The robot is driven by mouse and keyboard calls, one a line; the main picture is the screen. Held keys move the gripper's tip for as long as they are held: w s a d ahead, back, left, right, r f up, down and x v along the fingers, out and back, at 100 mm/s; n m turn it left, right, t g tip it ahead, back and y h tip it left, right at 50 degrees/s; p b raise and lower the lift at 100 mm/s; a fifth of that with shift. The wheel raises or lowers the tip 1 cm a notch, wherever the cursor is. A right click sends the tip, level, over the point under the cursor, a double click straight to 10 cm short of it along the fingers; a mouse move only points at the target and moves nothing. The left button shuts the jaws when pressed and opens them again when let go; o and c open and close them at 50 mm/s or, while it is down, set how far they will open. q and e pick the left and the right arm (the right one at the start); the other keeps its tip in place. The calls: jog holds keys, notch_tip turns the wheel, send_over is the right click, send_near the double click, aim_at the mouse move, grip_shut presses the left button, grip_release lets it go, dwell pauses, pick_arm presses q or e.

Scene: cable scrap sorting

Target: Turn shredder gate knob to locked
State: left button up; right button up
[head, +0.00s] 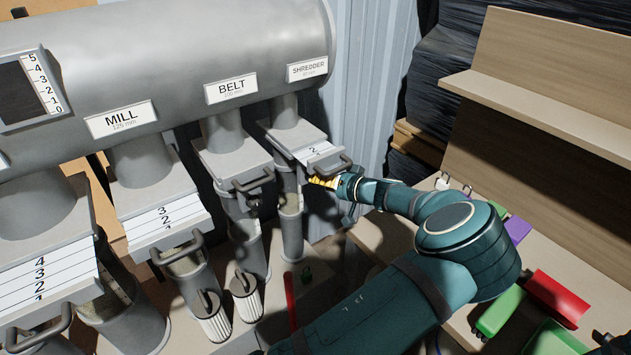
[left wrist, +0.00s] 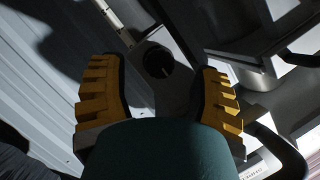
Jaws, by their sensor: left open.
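The shredder gate (head: 298,137) is a grey slide plate with a number scale and a bar handle, under the pipe labelled SHREDDER (head: 307,70). My left gripper (head: 323,180) has yellow fingers and is just below and beside the gate's handle. In the left wrist view, a round dark knob (left wrist: 158,61) with a small pale mark sits on a grey plate between the open fingers of my left gripper (left wrist: 162,68). The fingers look apart from the knob on both sides. In the head view I cannot make out the knob. My right gripper is not in view.
The belt gate (head: 232,160) and mill gate (head: 165,213) stand to the left with protruding handles. A corrugated wall (head: 365,80) is behind. A wooden shelf (head: 560,120) and a bench with green, red and purple bins (head: 500,308) are at the right.

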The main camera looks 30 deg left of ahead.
pick_arm(q)
jog(key=shift+x, duration=1.45)
grip_shut()
